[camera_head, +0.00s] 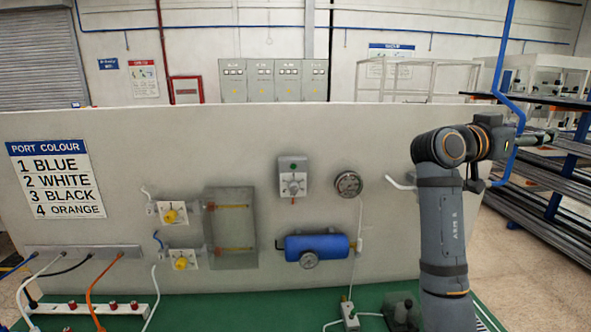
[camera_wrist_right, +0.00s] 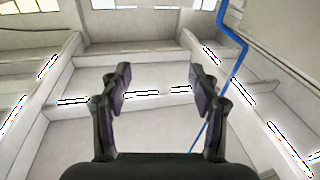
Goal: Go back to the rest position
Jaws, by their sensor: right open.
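My right arm rises at the right side of the head view, bends at the elbow and points its gripper (camera_head: 541,138) to the right, clear of the panel. In the right wrist view the two fingers of the right gripper (camera_wrist_right: 158,82) stand wide apart with nothing between them. My left gripper and left arm are not in view.
A pale panel (camera_head: 130,208) carries a blue tank (camera_head: 316,243), gauges, yellow knobs and a port colour sign (camera_head: 56,178). Cables and a white manifold (camera_head: 85,308) are at lower left. Dark shelving (camera_head: 545,180) stands behind the right gripper. A blue pipe (camera_wrist_right: 232,50) shows in the wrist view.

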